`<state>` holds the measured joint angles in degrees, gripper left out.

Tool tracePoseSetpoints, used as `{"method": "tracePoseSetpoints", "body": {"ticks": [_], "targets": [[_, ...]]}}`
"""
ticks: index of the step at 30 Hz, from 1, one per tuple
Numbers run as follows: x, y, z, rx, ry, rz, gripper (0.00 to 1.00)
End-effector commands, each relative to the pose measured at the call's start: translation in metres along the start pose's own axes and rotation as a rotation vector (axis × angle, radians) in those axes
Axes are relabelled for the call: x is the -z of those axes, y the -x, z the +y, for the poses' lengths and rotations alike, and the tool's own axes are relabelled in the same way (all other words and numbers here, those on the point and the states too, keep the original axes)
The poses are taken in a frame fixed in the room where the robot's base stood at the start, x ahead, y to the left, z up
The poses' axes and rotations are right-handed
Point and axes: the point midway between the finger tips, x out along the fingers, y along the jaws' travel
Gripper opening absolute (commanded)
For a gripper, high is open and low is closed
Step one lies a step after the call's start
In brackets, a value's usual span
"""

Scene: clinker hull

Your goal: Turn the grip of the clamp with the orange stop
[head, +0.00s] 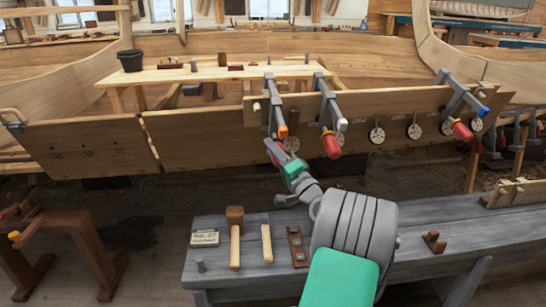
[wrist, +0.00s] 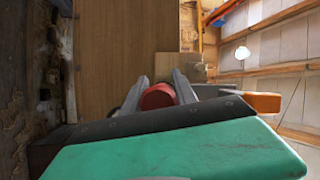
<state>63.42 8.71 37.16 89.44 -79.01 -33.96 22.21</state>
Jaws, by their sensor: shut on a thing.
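The clamp with the orange stop (head: 283,131) hangs over the upper plank edge, left of two similar clamps. Its orange stop also shows at the right in the wrist view (wrist: 264,102). My gripper (head: 273,149) is just below this clamp, in front of the plank. In the wrist view my gripper (wrist: 160,92) has its two grey fingers on either side of the red grip (wrist: 158,97) and is shut on it. In the head view my gripper mostly hides this grip.
A clamp with a white stop (head: 341,125) and red grip (head: 332,146) stands close on the right. Another with a blue stop (head: 483,111) is farther right. Round white discs (head: 376,135) line the plank. A grey bench (head: 215,260) with a mallet (head: 235,222) lies below.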

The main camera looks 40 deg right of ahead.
Motion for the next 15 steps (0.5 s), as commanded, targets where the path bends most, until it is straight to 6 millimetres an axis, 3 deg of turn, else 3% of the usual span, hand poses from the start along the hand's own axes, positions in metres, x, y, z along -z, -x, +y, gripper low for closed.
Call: {"method": "tracePoseSetpoints", "body": {"ticks": [15], "targets": [[-0.002,0.0017,0.0017,0.064,-0.166,-0.001,0.0]]}}
